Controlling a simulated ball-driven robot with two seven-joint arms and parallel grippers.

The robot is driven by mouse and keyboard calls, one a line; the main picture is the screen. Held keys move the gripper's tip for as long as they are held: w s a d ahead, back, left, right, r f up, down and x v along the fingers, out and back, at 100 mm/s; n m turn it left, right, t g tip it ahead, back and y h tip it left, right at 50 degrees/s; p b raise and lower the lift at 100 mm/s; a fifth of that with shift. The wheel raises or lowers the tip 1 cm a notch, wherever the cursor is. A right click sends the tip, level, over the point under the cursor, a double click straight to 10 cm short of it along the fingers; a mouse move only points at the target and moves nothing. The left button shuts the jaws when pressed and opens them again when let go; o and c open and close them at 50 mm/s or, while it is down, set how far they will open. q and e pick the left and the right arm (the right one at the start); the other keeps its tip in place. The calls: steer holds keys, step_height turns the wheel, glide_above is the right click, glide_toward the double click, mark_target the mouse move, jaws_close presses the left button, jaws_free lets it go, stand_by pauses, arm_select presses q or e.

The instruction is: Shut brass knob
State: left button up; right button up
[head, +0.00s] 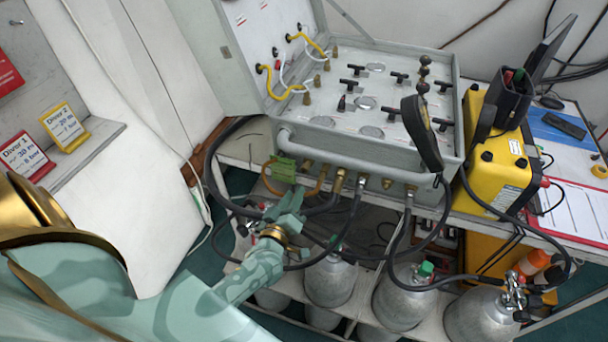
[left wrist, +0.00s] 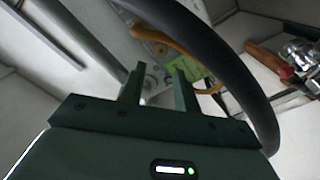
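Several small brass fittings (head: 317,80) stand in a row on the left of the grey air panel (head: 345,150). More brass connectors (head: 387,183) line its front lower edge. I cannot tell which is the task's brass knob. My left gripper (head: 291,197) is below the front edge, near a green tag (head: 284,168) and the orange hose loop (head: 268,178). In the left wrist view its fingers (left wrist: 157,85) are apart with nothing seen held between them. The green tag (left wrist: 188,70) shows just beyond the fingertips. My right gripper is not in view.
Black hoses (head: 212,180) hang around my left gripper, and one thick hose (left wrist: 235,60) arches close over it in the wrist view. Grey cylinders (head: 331,279) stand below. A yellow case (head: 495,150) stands right of the panel.

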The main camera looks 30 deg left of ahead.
mark_target(304, 171)
arm_select(q)
steer(key=b+x, duration=0.1)
steer(key=x, duration=0.8)
steer(key=shift+b, duration=0.3)
steer(key=shift+a, duration=0.1)
steer(key=shift+s, duration=0.1)
jaws_close()
